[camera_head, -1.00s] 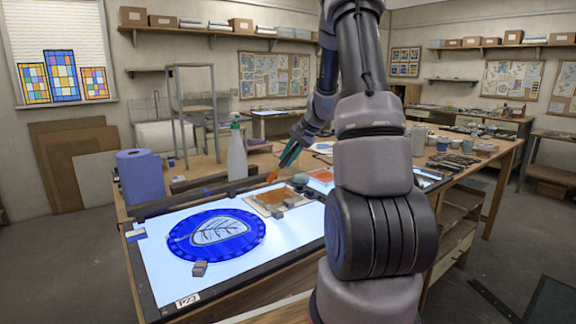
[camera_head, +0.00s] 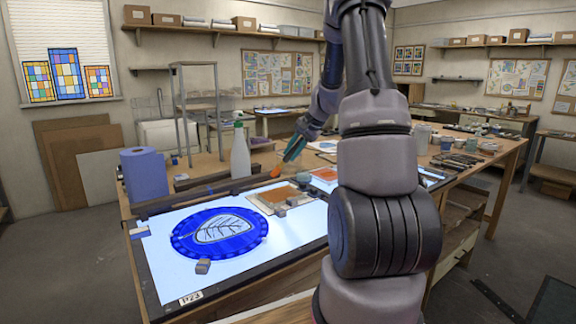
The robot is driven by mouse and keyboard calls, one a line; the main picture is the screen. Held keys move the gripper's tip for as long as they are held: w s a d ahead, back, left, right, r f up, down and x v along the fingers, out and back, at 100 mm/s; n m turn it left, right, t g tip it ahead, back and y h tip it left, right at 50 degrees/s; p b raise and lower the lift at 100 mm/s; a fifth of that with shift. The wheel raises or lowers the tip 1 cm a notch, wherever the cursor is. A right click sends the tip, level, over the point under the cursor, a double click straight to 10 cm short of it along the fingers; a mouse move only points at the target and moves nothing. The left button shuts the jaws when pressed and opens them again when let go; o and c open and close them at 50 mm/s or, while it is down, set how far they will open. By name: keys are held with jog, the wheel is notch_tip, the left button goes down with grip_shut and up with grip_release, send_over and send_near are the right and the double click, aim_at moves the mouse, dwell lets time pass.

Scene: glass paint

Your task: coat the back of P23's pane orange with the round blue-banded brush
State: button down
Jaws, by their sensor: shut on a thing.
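A round blue pane (camera_head: 188,238) with a pale leaf shape outlined in dark lines lies on the lit table, above the label P23 (camera_head: 190,299). My gripper (camera_head: 290,154) is beyond the lit table's far edge, shut on a brush (camera_head: 277,170) with an orange tip pointing down and left. The brush's band is too small to make out. The tip is well apart from the blue pane, to its upper right. A square orange piece (camera_head: 284,192) lies on a pale board to the right of the blue pane.
A small block (camera_head: 203,266) sits at the blue pane's near edge. A spray bottle (camera_head: 240,155) and a blue paper roll (camera_head: 144,174) stand at the back. Another orange-red piece (camera_head: 324,174) lies farther right. My arm hides part of the table.

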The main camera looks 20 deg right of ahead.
jog(key=s+d, duration=0.3)
jog(key=d, duration=0.4)
jog(key=shift+s+d+f, duration=0.1)
jog(key=shift+s+f, duration=0.1)
jog(key=shift+f, duration=1.8)
jog(key=shift+f, duration=0.5)
jog(key=shift+s+a, duration=0.2)
jog(key=shift+a, duration=0.85)
jog(key=shift+r, duration=0.1)
